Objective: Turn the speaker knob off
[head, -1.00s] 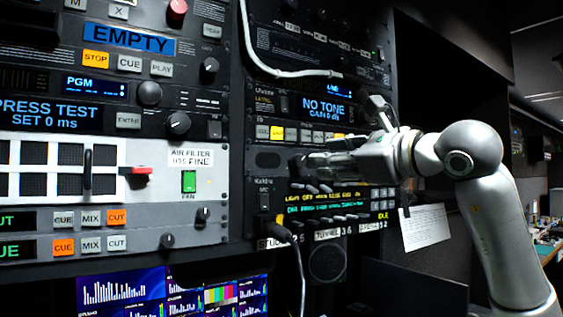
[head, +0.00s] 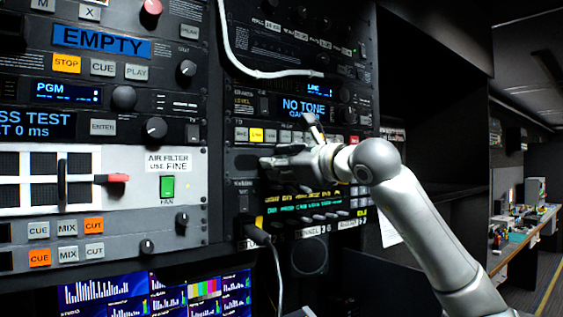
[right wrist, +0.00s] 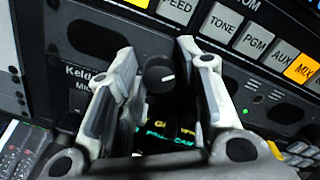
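A round black knob (right wrist: 159,74) with a white pointer mark shows in the right wrist view, on the dark panel marked Kelda. Its pointer lies toward the right of the picture. I cannot read a label that names it as the speaker knob. My right gripper (right wrist: 158,88) is open, with one finger on each side of the knob; whether they touch it I cannot tell. In the head view my right gripper (head: 284,162) is in front of the rack below the NO TONE display (head: 305,107) and hides the knob. My left gripper is not in view.
A row of labelled buttons (head: 285,135) runs just above the gripper. Below it are a lit text display (head: 312,201), small knobs, a plugged cable (head: 258,235) and a round speaker grille (head: 310,255). An open dark bay and aisle lie to the right.

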